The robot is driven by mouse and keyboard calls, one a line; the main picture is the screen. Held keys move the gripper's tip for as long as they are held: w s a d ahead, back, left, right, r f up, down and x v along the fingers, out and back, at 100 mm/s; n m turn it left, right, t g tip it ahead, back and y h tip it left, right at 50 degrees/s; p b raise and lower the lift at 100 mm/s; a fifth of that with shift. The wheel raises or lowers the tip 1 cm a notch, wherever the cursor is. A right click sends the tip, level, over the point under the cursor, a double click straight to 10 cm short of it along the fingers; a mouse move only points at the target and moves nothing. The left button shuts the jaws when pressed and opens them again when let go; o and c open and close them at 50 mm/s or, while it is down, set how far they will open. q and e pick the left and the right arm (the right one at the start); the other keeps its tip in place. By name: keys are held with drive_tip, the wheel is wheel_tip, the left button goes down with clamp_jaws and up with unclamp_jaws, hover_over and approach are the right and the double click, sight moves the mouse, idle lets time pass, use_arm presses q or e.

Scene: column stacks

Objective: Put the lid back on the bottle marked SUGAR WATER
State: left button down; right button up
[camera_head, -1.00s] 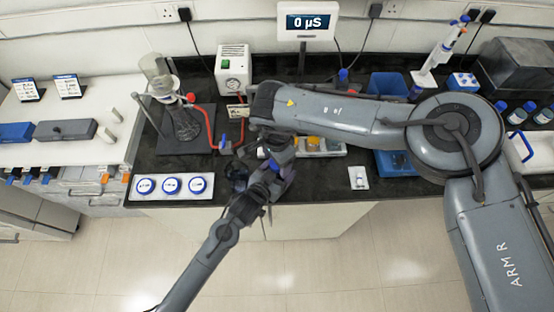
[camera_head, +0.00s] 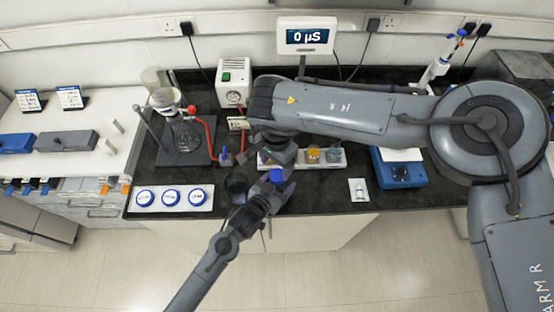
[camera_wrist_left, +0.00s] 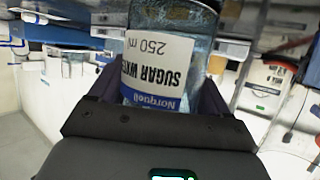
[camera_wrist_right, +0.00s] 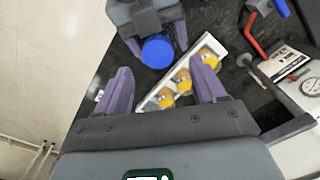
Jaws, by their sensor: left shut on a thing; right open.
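My left gripper (camera_head: 272,190) is shut on the clear bottle (camera_wrist_left: 205,22), whose SUGAR WATER label reads upside down in the left wrist view. A blue lid (camera_head: 277,175) shows at my left gripper in the head view. It also shows in the right wrist view (camera_wrist_right: 158,51) as a round blue top, next to the left gripper. It looks seated on the bottle, but the neck is hidden. My right gripper (camera_wrist_right: 161,66) is open and empty, with the lid beyond and between its fingertips.
A white tray of small beakers (camera_head: 323,165) lies just right of the grippers. A white plate with three blue-rimmed discs (camera_head: 186,210) lies at the bench's front left. A flask on a stand (camera_head: 187,135) with a red hose is behind. A blue balance (camera_head: 402,176) stands at right.

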sight(277, 175)
wheel_tip(277, 175, up, 2)
drive_tip(key=n, duration=0.4)
drive_tip(key=shift+d, duration=0.1)
drive_tip(key=shift+f, duration=4)
drive_tip(key=c, duration=1.1)
drive_tip(key=m, duration=0.6)
drive_tip(key=shift+m, duration=0.4)
